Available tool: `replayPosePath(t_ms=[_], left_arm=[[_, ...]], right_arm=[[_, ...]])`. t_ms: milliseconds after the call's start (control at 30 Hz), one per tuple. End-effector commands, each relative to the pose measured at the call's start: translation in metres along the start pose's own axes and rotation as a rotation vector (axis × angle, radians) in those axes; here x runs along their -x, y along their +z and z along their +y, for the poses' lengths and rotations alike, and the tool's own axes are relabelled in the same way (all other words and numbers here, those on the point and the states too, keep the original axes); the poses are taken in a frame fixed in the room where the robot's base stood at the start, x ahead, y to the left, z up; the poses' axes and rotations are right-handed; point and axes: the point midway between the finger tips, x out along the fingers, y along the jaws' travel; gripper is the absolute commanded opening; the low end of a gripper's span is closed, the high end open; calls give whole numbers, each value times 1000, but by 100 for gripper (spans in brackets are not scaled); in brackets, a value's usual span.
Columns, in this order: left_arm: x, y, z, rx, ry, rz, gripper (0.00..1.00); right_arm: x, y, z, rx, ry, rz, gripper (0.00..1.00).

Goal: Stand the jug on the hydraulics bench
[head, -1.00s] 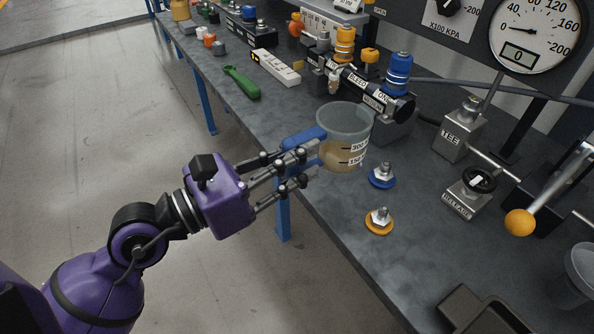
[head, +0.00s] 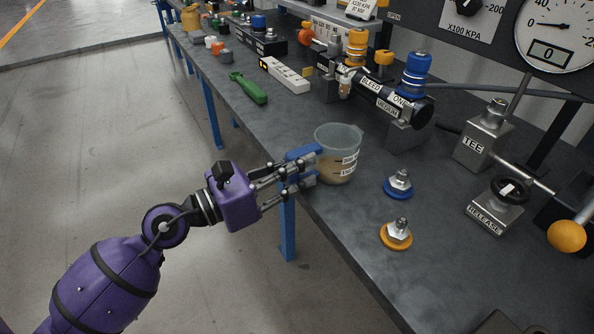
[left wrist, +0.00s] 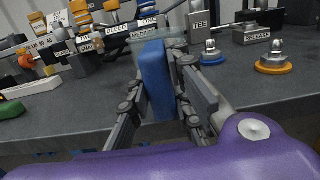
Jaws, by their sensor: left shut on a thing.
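The jug (head: 337,140) is a translucent grey cup with a white scale label, some amber liquid low in it and a blue handle (head: 303,152). My left gripper (head: 300,170) is shut on the blue handle, with its fingers on both sides. The jug is upright over the near left edge of the dark hydraulics bench (head: 330,215); I cannot tell whether its base touches the top. In the left wrist view the handle (left wrist: 155,80) fills the space between the fingers and hides most of the jug. My right gripper is not in view.
A blue coupler (head: 398,186) and an orange coupler (head: 396,236) stand right of the jug. Behind it is a black manifold (head: 375,95). A green tool (head: 248,88) and a white strip (head: 285,75) lie farther back. The bench front is mostly clear.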

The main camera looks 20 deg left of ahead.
Motion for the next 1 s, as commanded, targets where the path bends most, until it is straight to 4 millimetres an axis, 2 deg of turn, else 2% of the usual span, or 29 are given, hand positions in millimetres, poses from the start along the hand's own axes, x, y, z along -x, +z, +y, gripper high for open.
replayPosePath(t_ms=[300,333,467,833,1000], left_arm=[[0,-2,0,-1,0,-2,0],[0,-3,0,-1,0,-1,20],[0,-2,0,-1,0,-1,37],[0,3,0,-2,0,-1,38],[24,-3,0,0,2,4,38]], right_arm=[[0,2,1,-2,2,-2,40],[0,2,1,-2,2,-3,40],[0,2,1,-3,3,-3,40],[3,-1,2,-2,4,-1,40],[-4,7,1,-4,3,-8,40]])
